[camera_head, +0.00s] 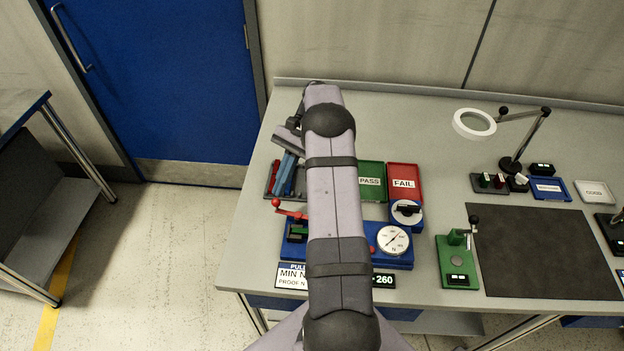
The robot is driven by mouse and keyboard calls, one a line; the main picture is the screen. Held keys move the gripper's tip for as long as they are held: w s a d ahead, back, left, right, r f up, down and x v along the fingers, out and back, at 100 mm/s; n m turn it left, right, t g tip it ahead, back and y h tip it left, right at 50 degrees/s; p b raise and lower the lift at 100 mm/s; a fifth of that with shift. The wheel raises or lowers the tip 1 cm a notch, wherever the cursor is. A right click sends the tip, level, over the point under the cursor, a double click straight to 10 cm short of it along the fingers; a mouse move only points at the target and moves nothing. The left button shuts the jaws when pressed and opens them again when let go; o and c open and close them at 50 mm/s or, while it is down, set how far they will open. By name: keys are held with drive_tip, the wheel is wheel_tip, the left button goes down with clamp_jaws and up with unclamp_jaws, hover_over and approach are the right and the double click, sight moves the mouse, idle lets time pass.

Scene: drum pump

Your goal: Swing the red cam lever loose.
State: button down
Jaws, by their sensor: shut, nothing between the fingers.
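The red cam lever (291,212) is on the blue pump fixture (398,262) at the front left of the bench. Its round red knob is at the upper left end, and the arm of the lever runs right towards my forearm, which hides its right end. My gripper (283,188) is shut and empty. It shows left of my arm, above and behind the lever in the picture, apart from the knob. My arm covers the middle of the fixture.
A dial gauge (392,239) sits right of my arm. Behind are a parts tray (270,188), a green PASS tray (371,180) and a red FAIL tray (404,177). A green toggle fixture (457,262) and dark mat (540,250) lie right. Bare bench shows left of the lever.

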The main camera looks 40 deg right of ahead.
drive_tip(key=b+v, duration=0.2)
drive_tip(key=v, duration=0.5)
idle(0.4)
drive_tip(key=shift+d+r, duration=0.1)
drive_tip(key=shift+r, duration=0.05)
idle(0.4)
